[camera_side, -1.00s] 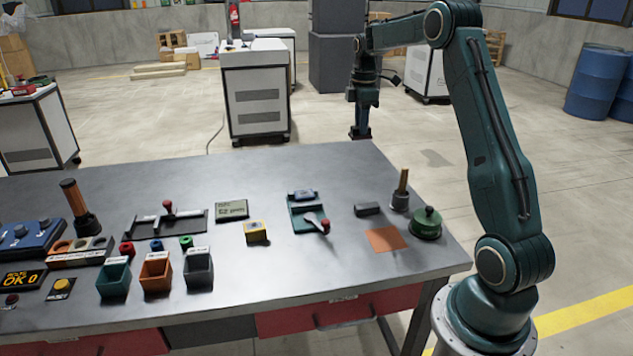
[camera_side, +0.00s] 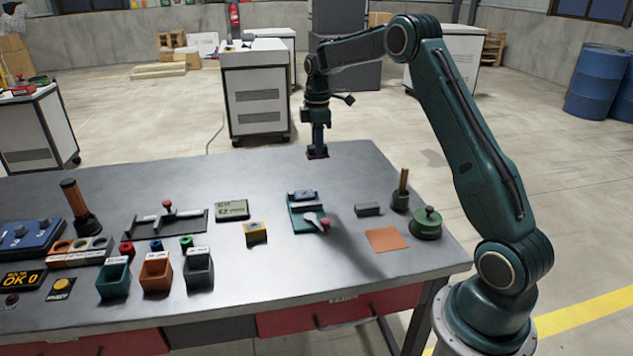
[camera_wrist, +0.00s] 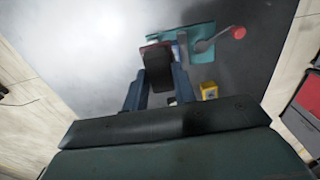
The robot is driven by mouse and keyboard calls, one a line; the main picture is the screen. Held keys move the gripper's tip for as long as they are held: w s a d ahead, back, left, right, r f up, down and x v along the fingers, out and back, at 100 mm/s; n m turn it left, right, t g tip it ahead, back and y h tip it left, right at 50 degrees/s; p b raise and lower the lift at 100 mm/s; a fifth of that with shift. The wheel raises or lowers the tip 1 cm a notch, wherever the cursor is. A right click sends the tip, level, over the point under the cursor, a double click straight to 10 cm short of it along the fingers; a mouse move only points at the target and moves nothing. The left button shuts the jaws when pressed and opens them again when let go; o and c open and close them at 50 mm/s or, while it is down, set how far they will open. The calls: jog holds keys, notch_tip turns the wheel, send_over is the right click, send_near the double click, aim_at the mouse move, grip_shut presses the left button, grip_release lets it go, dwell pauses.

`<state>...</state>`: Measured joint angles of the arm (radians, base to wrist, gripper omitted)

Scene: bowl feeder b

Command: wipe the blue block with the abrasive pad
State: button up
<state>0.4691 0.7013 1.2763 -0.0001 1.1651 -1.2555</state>
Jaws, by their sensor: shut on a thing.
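My gripper (camera_side: 317,148) is shut on the abrasive pad, a dark piece with a reddish underside (camera_side: 317,155), above the rear part of the table. In the wrist view, the dark pad body (camera_wrist: 157,72) sits between my two blue-grey fingers (camera_wrist: 158,88). The blue block (camera_side: 302,193) sits at the back of a teal clamp fixture (camera_side: 297,219) with a red-knobbed lever (camera_side: 324,224). My gripper and the pad are behind the block and apart from it in the side view. In the wrist view the pad partly overlaps the teal fixture (camera_wrist: 200,42), and the block is hard to make out.
A yellow block (camera_side: 256,232) stands left of the fixture. To its right are a dark block (camera_side: 367,209), an orange square (camera_side: 386,239), a wooden-handled holder (camera_side: 400,199) and a green round pot (camera_side: 427,224). The table's rear middle is clear.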

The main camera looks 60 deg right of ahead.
jog(key=w+a+f, duration=0.2)
jog(key=w+a, duration=0.1)
jog(key=a, duration=0.3)
jog(key=shift+w+f, duration=0.3)
jog(key=shift+w, duration=0.1)
jog(key=shift+a+f, duration=0.1)
jog(key=shift+f, duration=3.8)
jog(key=shift+s+d+f, duration=0.2)
jog(key=shift+s+d, duration=0.3)
jog(key=shift+d, duration=0.05)
jog(key=shift+c, duration=0.3)
jog(key=shift+s+d, duration=1.6)
jog(key=shift+s, duration=0.05)
jog(key=w+a, duration=0.4)
jog(key=shift+w+a+r, duration=0.1)
jog(key=shift+w+a, duration=0.1)
notch_tip(320, 180, up, 8)
